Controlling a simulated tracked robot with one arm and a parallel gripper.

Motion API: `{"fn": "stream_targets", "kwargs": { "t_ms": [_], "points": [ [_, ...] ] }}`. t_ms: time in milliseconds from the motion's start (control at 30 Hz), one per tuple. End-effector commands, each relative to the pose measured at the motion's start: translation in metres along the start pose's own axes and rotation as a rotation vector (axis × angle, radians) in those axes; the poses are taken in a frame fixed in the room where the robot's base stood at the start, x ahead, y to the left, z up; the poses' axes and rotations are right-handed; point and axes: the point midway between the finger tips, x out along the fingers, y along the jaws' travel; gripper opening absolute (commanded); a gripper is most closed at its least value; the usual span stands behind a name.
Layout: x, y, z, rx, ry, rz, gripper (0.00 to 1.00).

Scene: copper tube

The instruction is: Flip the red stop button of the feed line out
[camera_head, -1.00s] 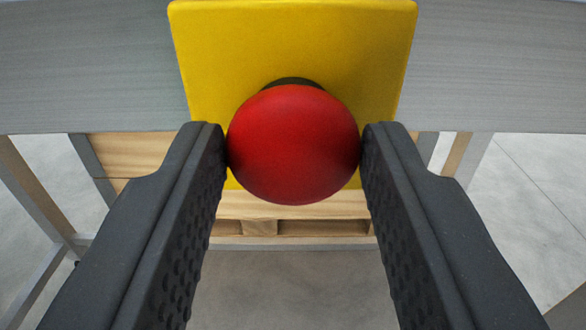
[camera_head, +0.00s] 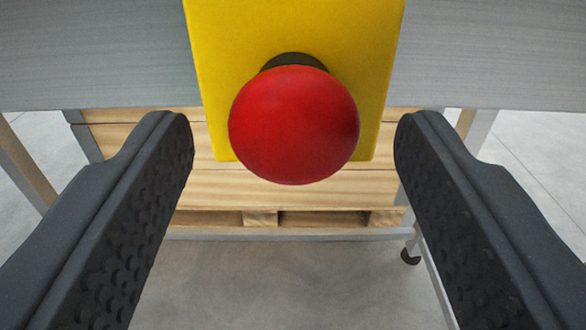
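The red stop button (camera_head: 293,125) is a round red knob in the upper middle of the view. It stands out on a short black neck (camera_head: 294,61) from a yellow plate (camera_head: 295,28). My gripper (camera_head: 294,135) is open, with one dark, studded finger on each side of the knob. There is a clear gap between each finger and the knob, and nothing is held. The knob hides part of its neck and of the plate's lower part.
A grey beam (camera_head: 490,55) runs behind the yellow plate to both sides. Below it are a wooden crate or pallet (camera_head: 270,190), grey metal legs and a dark caster (camera_head: 411,257) at the right. The concrete floor (camera_head: 290,285) below is clear.

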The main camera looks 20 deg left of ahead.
Motion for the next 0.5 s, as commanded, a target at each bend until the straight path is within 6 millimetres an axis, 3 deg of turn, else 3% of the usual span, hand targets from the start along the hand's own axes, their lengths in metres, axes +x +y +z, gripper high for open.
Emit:
{"fn": "stream_targets", "kwargs": {
  "t_ms": [267,500],
  "points": [
    [-0.007,0.001,-0.001,0.001,0.001,0.0,0.58],
    [-0.037,0.001,-0.002,0.001,-0.001,0.002,0.58]
  ]
}}
